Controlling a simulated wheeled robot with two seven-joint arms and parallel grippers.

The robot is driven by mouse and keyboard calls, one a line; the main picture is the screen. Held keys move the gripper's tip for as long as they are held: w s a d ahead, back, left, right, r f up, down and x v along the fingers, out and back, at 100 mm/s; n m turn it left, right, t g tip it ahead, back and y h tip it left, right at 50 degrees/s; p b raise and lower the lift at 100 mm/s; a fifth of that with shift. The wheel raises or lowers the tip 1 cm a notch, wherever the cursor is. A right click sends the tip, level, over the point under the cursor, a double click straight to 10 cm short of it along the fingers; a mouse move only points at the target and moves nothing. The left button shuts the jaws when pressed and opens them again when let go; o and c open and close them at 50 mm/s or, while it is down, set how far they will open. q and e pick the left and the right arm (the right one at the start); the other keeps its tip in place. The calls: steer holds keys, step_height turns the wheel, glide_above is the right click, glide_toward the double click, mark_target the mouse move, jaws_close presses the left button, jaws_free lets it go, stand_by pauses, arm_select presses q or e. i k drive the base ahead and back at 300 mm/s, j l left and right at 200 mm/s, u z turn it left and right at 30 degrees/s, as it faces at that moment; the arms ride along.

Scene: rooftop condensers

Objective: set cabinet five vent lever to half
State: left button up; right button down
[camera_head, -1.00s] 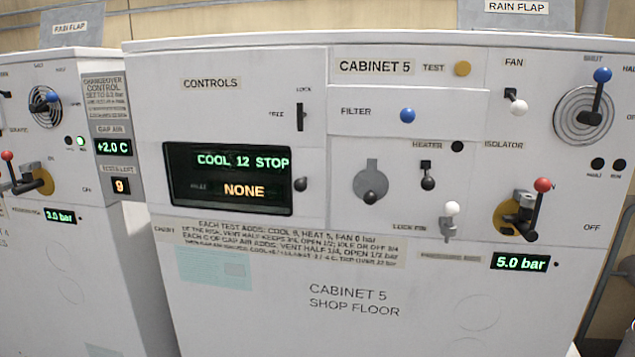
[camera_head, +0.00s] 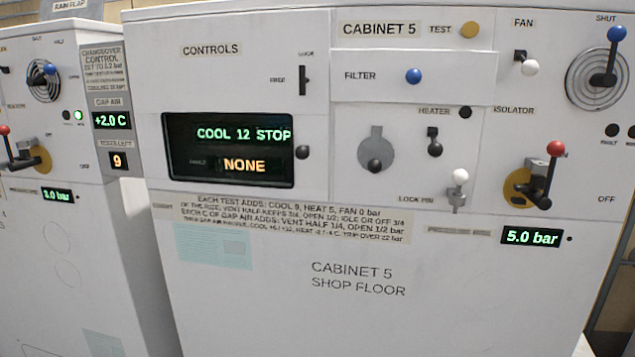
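Cabinet 5 (camera_head: 400,275) fills most of the view, a white panel labelled "CABINET 5". Its vent lever (camera_head: 609,62) has a blue ball knob and a black arm over a round grille (camera_head: 580,90) at the top right. The knob points up, by the "SHUT" label; the half mark is outside the right edge of the picture. Neither of my grippers is in view.
The isolator's red-knobbed lever (camera_head: 552,165) sits below the vent, beside a lock pin (camera_head: 459,184). A fan switch (camera_head: 527,64) is to its left. Displays read 5.0 bar (camera_head: 532,237) and COOL 12 STOP (camera_head: 240,134). Another cabinet (camera_head: 60,270) stands at left.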

mark_target(616, 34)
steer(key=z, duration=1.35)
steer(key=u, duration=0.5)
steer(key=l, duration=0.1)
